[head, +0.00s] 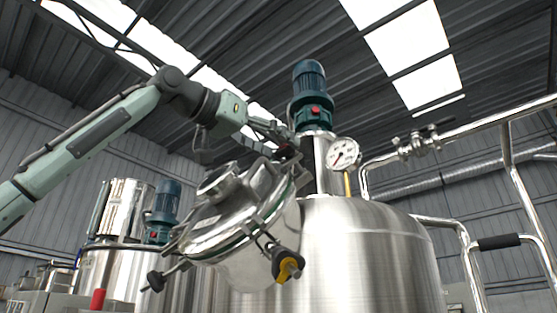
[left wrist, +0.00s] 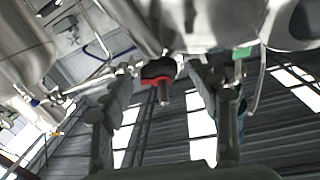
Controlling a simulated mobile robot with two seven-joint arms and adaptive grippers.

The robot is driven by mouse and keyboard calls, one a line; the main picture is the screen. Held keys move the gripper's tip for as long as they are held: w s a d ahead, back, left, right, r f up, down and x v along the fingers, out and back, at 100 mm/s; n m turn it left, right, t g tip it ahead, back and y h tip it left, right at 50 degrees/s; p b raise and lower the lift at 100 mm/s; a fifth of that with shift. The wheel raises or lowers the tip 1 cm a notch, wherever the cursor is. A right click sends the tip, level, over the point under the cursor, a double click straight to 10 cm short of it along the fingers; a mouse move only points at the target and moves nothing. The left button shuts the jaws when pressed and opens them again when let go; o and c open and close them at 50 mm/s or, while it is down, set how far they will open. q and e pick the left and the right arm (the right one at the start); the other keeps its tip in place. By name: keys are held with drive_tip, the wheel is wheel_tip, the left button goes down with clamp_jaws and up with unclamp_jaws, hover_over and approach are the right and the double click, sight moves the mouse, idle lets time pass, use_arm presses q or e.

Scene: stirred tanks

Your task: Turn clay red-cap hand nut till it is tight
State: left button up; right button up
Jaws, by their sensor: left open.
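The red-cap hand nut (left wrist: 157,70) shows in the left wrist view as a dark knob with red on it and a bare threaded stud sticking out. It sits at the rim of the tilted steel manway lid (head: 213,213). In the head view the nut is small and dark, partly hidden at my gripper's tips. My left gripper (head: 282,140) is at the upper right of the lid. In the left wrist view its two fingers stand apart on either side of the nut, with visible gaps. I cannot tell how far the nut is screwed down. My right gripper is not in view.
A yellow-marked hand nut (head: 288,265) and a black one (head: 155,281) sit lower on the lid rim. The large steel tank (head: 365,250), its blue motor (head: 309,82) and a dial gauge (head: 343,153) stand close to the right of my gripper. Pipes run at the right.

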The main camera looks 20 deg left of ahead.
use_arm(q)
drive_tip(key=shift+w+d, duration=0.2)
drive_tip(key=shift+w, duration=0.25)
drive_tip(key=shift+c, duration=0.5)
drive_tip(key=c, duration=1.1)
drive_tip(key=shift+o, duration=0.2)
drive_tip(key=shift+d, duration=0.1)
